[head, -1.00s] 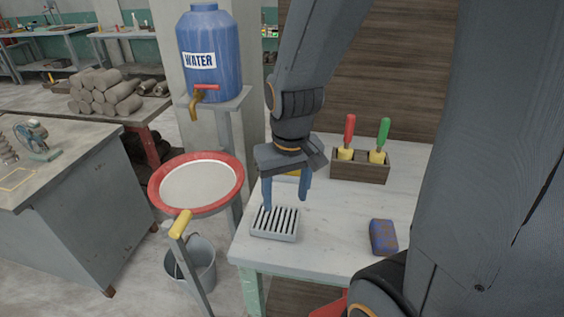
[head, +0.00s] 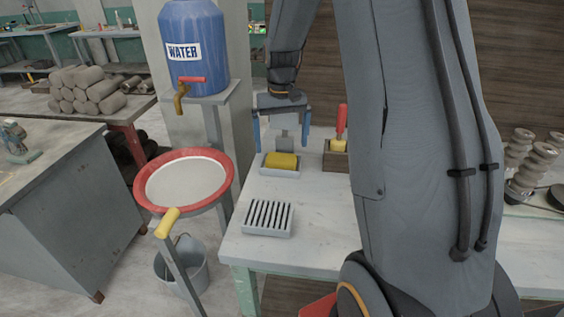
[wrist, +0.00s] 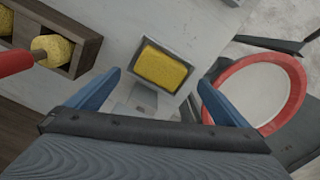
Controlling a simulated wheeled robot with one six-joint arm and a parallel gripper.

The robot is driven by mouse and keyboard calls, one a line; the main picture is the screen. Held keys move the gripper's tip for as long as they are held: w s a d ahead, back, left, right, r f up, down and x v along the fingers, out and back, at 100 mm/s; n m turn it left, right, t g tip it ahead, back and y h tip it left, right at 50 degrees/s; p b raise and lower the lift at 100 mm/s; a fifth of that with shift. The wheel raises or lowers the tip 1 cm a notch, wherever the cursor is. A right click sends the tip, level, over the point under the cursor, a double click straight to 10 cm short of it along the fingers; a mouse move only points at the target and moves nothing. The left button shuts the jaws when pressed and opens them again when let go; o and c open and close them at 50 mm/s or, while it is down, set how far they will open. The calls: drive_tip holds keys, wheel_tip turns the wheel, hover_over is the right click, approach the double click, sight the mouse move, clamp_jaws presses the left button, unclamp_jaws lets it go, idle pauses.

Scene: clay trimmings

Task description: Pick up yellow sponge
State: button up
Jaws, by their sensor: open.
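The yellow sponge (head: 283,161) lies in a shallow grey tray (head: 266,172) on the table, behind the slatted rack. In the wrist view the sponge (wrist: 162,68) sits inside the tray's rim, ahead of the fingers and roughly between their lines. My gripper (head: 281,150) is open and empty, with its blue fingers wide apart. It is above and behind the sponge in the head view, apart from it. In the wrist view my gripper (wrist: 168,95) has one finger on each side of the picture.
A slatted grey rack (head: 267,218) stands at the table's front left. A wooden holder with a red-handled tool (head: 341,122) is right of the sponge. A red-rimmed basin (head: 184,181) and blue water jug (head: 195,48) stand left.

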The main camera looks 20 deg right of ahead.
sight(282, 157)
drive_tip(key=shift+f+p, duration=0.7)
drive_tip(key=shift+f, duration=1.55)
drive_tip(key=c, duration=1)
drive_tip(key=shift+r, duration=0.1)
